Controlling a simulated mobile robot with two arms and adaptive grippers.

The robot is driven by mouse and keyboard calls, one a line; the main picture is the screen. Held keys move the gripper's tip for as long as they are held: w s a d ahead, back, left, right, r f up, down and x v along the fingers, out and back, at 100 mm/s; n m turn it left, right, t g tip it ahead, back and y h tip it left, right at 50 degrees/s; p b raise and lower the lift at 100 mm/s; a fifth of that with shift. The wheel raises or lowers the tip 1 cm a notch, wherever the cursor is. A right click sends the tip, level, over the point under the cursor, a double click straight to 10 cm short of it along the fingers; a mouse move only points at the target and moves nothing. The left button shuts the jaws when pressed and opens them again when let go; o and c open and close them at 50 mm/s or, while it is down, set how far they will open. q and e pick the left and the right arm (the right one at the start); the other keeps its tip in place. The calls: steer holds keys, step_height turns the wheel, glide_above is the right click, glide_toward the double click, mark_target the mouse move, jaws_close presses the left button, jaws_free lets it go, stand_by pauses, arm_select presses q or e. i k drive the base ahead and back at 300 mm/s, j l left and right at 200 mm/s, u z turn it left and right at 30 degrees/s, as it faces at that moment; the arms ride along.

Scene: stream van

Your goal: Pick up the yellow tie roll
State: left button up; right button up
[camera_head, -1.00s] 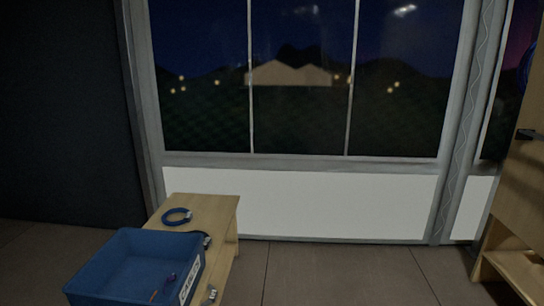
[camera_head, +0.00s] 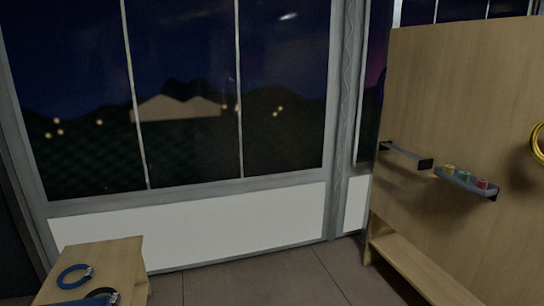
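A small yellow roll (camera_head: 448,169) sits at the left end of a small dark tray (camera_head: 466,184) fixed to the wooden panel at the right. A green roll (camera_head: 465,176) and a red roll (camera_head: 482,184) sit to its right on the same tray. They are small and far off, so fine detail is not clear. Neither of my grippers is in view.
The wooden panel (camera_head: 460,100) stands at the right with a dark bar (camera_head: 405,155) left of the tray and a yellow coil (camera_head: 538,142) at the right edge. A low wooden bench (camera_head: 120,262) at the lower left holds a blue coil (camera_head: 75,276). The floor (camera_head: 255,280) between is clear.

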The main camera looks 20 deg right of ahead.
mark_target(449, 169)
steer(key=z, duration=1.85)
steer(key=i+l, duration=0.15)
steer(key=i, duration=0.2)
